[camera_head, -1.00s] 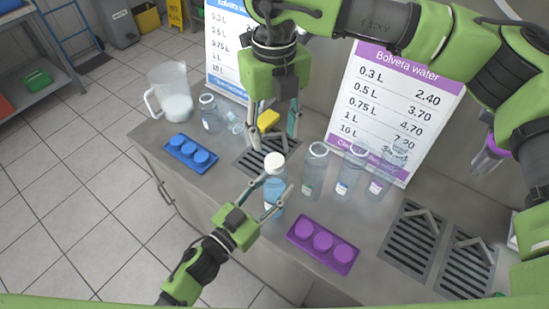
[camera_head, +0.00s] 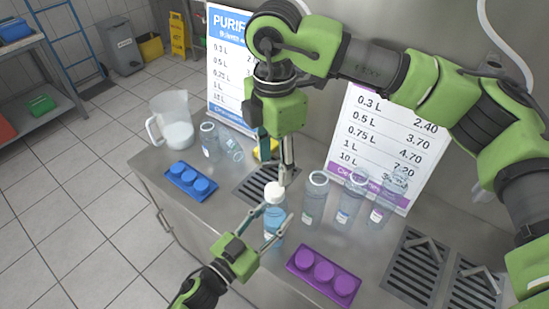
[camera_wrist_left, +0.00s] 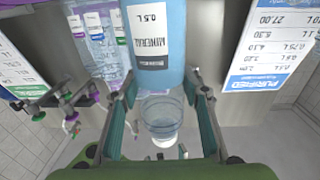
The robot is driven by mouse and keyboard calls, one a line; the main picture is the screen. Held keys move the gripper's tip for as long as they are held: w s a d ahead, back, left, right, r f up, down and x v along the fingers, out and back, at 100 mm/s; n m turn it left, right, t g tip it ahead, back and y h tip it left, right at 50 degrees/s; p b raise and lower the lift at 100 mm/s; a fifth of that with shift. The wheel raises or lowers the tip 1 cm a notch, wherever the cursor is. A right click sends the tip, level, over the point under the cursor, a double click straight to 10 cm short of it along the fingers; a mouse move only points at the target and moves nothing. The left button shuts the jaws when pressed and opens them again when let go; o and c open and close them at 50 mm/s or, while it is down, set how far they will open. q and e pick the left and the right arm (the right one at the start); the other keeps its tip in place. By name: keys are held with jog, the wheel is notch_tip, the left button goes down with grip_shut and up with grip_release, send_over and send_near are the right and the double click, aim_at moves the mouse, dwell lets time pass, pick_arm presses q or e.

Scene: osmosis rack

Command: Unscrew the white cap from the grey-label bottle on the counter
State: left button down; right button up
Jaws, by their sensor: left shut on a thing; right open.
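The grey-label bottle (camera_head: 273,222) is pale blue and stands upright at the counter's front edge, with a white cap (camera_head: 274,192) on top. My left gripper (camera_head: 275,214) is shut around its body. In the left wrist view the bottle (camera_wrist_left: 172,75) shows a white and dark grey label (camera_wrist_left: 152,38) reading "0.5 L MINERAL", between the fingers. My right gripper (camera_head: 277,163) is open and points down, close above and behind the cap. Its fingers look empty, and I cannot tell whether a fingertip touches the cap.
Several clear bottles (camera_head: 313,205) stand close on the right. A purple cap tray (camera_head: 293,262) lies front right, a blue one (camera_head: 172,181) left. A pitcher (camera_head: 160,106) stands back left. A yellow item (camera_head: 262,152) and price boards (camera_head: 388,130) stand behind.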

aim_at(274, 189)
notch_tip(274, 189, down, 8)
jog(key=shift+r, duration=0.1)
dwell(0.4)
jog(key=c, duration=1.1)
jog(key=shift+c, duration=0.2)
